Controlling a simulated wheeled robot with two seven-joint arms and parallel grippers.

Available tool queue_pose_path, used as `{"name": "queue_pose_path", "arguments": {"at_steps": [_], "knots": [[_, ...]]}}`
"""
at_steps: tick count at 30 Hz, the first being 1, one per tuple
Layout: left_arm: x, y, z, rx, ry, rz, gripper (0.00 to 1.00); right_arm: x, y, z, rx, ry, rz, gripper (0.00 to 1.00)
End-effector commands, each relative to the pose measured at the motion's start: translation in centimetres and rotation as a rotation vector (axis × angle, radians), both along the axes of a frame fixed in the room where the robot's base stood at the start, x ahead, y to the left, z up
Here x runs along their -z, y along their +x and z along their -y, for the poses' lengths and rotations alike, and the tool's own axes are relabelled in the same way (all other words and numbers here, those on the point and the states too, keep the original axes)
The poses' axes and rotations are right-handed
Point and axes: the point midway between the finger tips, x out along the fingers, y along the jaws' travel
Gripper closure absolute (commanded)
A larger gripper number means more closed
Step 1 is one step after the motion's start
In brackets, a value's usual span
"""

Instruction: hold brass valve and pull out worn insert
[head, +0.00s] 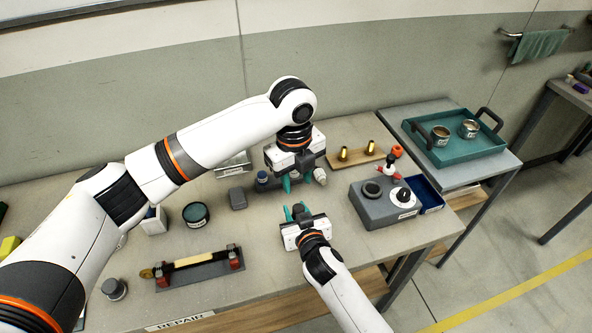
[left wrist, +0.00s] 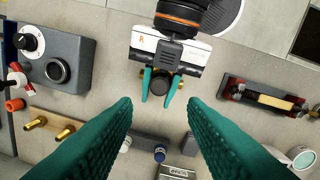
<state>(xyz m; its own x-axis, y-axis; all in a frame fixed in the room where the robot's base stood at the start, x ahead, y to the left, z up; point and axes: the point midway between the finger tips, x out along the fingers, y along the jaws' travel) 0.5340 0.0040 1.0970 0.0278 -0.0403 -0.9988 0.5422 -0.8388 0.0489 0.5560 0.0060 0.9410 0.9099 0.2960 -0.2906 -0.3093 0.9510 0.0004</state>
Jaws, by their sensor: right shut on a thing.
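My right gripper (head: 297,212) reaches in from the front of the table. In the left wrist view its teal fingers (left wrist: 160,88) are shut on the brass valve (left wrist: 180,80), of which small brass parts show at the sides. A dark round end (left wrist: 159,85) faces up between the fingertips; I cannot tell whether it is the worn insert. My left gripper (head: 289,184) points down behind the right one, over the table. In its wrist view its two teal fingers (left wrist: 160,130) are spread wide with nothing between them, apart from the valve.
A grey block (head: 375,213) with a dark ring and white dial stands right, beside a blue bin (head: 431,195). A wooden board (head: 334,163) bears two brass pieces. A dark cradle (head: 200,270) lies front left. A low dark rack (left wrist: 144,139) lies behind the valve. A teal tray (head: 462,155) stands far right.

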Motion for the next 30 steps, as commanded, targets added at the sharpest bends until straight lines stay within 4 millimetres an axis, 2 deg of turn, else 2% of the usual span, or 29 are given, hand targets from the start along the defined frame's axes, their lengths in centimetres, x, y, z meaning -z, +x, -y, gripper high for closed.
{"name": "queue_pose_path", "arguments": {"at_steps": [1, 9, 15, 21, 29, 30], "knots": [[1.1, 0.0, 0.0, -0.002, 0.001, -0.003, 0.61, 1.0, -0.4, 0.2, 0.003, -0.008, -0.019, 1.0], [6.3, 0.1, 0.2, -0.003, 0.0, -0.004, 0.61, 1.0, -0.4, 0.2, 0.003, -0.008, -0.019, 1.0], [9.0, 0.2, 0.3, -0.003, 0.0, -0.002, 0.61, 1.0, -0.4, 0.2, 0.003, -0.008, -0.019, 1.0], [10.0, 0.3, 0.4, -0.003, -0.002, 0.0, 0.61, 1.0, -0.4, 0.2, 0.003, -0.008, -0.019, 1.0], [10.1, 0.3, 0.4, -0.003, -0.002, 0.0, 0.61, 1.0, -0.4, 0.2, 0.004, -0.009, -0.019, 1.0], [10.1, 0.3, 0.4, -0.003, -0.002, 0.0, 0.68, 1.0, -0.4, 0.2, 0.004, -0.009, -0.019, 1.0]]}}
